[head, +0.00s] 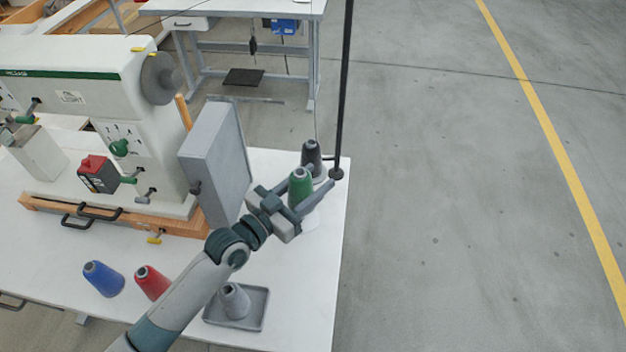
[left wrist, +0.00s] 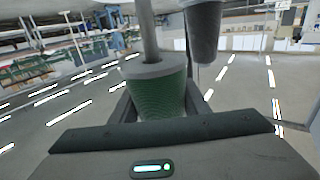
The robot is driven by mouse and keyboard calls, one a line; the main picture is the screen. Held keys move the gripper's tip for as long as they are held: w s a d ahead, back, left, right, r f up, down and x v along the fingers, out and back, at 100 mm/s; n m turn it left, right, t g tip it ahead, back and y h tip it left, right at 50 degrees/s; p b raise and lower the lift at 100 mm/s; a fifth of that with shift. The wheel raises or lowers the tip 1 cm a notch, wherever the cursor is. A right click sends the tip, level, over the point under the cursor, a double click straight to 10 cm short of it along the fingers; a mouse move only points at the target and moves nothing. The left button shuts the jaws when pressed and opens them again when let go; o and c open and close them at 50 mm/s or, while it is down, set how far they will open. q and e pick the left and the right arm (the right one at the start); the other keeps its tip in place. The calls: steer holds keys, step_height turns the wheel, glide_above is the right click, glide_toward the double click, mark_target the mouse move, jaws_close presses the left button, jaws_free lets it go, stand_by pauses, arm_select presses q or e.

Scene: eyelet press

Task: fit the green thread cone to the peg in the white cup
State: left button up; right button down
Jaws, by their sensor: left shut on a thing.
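The green thread cone (head: 300,186) is upright between the fingers of my left gripper (head: 318,178), which is shut on it. In the left wrist view, which looks upside down, the green cone (left wrist: 158,98) shows its grey base. A grey rod (left wrist: 148,30), seemingly the peg, meets that base; how far it enters is hidden. The white cup (head: 311,222) shows only partly, below the cone and behind the fingers, near the table's right edge. My right gripper is not in view.
A black cone (head: 311,154) stands just behind the green one, near a tall black pole (head: 343,90). A grey box (head: 216,160) and the press (head: 130,130) stand left. Blue (head: 104,279) and red (head: 152,282) cones and a tray (head: 257,318) with a grey cone (head: 234,300) are in front.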

arm_select(q)
steer(key=shift+f+b, duration=0.5)
steer(key=shift+f, duration=0.15)
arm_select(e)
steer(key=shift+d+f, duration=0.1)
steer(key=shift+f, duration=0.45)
arm_select(q)
steer(key=shift+f+b, duration=0.4)
steer(key=shift+f, duration=0.1)
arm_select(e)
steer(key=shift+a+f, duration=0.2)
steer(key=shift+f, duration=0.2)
arm_select(q)
steer(key=shift+f+b, duration=0.65)
steer(key=shift+f, duration=0.15)
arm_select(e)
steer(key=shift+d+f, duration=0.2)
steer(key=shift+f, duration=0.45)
